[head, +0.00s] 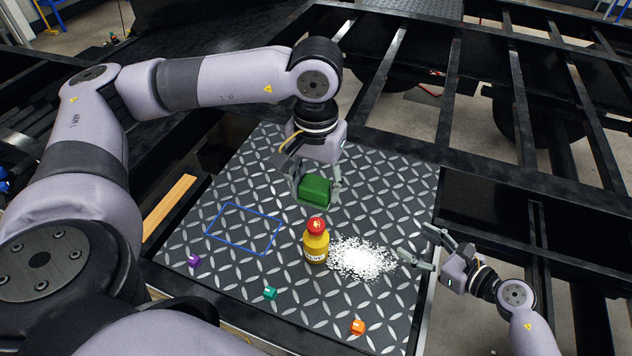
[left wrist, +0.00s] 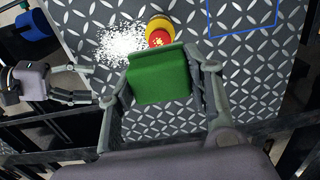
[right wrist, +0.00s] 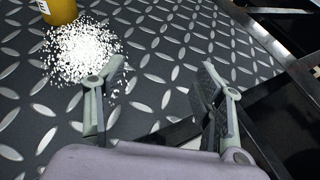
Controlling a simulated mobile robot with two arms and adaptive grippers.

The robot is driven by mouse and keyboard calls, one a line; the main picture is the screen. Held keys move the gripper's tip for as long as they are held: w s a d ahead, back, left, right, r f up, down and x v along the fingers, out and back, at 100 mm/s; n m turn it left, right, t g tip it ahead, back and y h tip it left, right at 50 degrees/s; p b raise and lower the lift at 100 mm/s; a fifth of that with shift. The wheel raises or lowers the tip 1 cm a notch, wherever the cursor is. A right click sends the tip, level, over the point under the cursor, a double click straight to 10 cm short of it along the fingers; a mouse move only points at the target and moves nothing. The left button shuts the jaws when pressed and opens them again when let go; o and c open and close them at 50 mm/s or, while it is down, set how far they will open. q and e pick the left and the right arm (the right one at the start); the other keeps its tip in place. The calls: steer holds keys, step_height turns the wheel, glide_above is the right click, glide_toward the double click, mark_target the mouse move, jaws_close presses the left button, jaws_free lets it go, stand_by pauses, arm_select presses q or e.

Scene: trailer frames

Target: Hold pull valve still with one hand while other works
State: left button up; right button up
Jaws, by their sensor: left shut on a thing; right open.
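A yellow pull valve with a red top (head: 316,243) stands upright on the diamond-plate surface. It also shows in the left wrist view (left wrist: 158,30), and its lower part is at the top left of the right wrist view (right wrist: 62,11). My left gripper (head: 318,188) is shut on a green block (head: 315,190), held above the plate behind the valve; the block fills the jaws in the left wrist view (left wrist: 160,78). My right gripper (head: 424,248) is open and empty near the plate's right edge, apart from the valve. It shows in the right wrist view (right wrist: 158,95).
A pile of white granules (head: 362,258) lies right of the valve. A blue rectangle outline (head: 243,206) is left of it. Dark frame beams (head: 513,95) border the plate.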

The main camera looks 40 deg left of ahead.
mark_target(326, 252)
steer(key=s+a+n+g, duration=0.1)
steer(key=s+a, duration=0.2)
steer(key=s, duration=0.1)
steer(key=s+a+n+g+y, duration=0.1)
steer(key=s+a, duration=0.2)
steer(key=s, duration=0.1)
steer(key=s+a+n+g, duration=0.1)
steer(key=s+a+g, duration=0.1)
steer(key=s+a, duration=0.1)
steer(key=shift+s+a+r+n, duration=0.1)
steer(key=shift+s+r+n, duration=0.2)
steer(key=shift+s, duration=0.35)
steer(key=shift+x, duration=5)
steer(key=shift+s+r, duration=0.1)
steer(key=shift+r, duration=0.05)
steer(key=shift+c, duration=0.2)
steer(key=c, duration=0.7)
